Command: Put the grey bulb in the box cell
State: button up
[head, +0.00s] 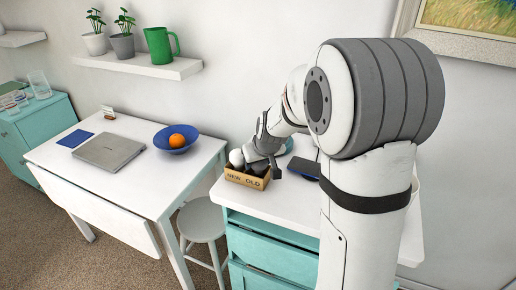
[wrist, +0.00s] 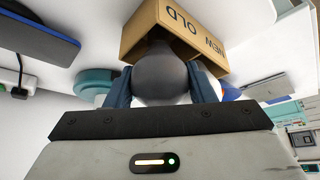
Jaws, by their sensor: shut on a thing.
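The grey bulb (wrist: 160,75) is between the two fingers of my gripper (wrist: 160,92) in the wrist view, and the gripper is shut on it. The cardboard box (wrist: 147,28), marked NEW and OLD, is just beyond the bulb and appears upside down there. In the head view the box (head: 245,180) stands on the white counter, with a white bulb (head: 236,158) at its left side. My gripper (head: 258,160) is over or at the box in that view. The bulb hides part of the box in the wrist view, so I cannot tell whether it is inside a cell.
A dark blue flat device (head: 304,167) lies on the counter right of the box, and a teal round object (wrist: 95,82) is nearby. A white table (head: 120,180) at left holds a laptop (head: 110,152) and a blue bowl (head: 172,147) with an orange. A stool (head: 200,218) stands between.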

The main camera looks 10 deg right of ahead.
jog(key=shift+w+a+r+g+p, duration=0.25)
jog(key=shift+w+g+p, duration=0.25)
jog(key=shift+p, duration=1.45)
jog(key=shift+s+d+f, duration=0.1)
jog(key=shift+f, duration=0.4)
jog(key=shift+f+b, duration=0.2)
jog(key=shift+b, duration=0.2)
jog(key=o, duration=1)
jog(key=shift+r, duration=0.15)
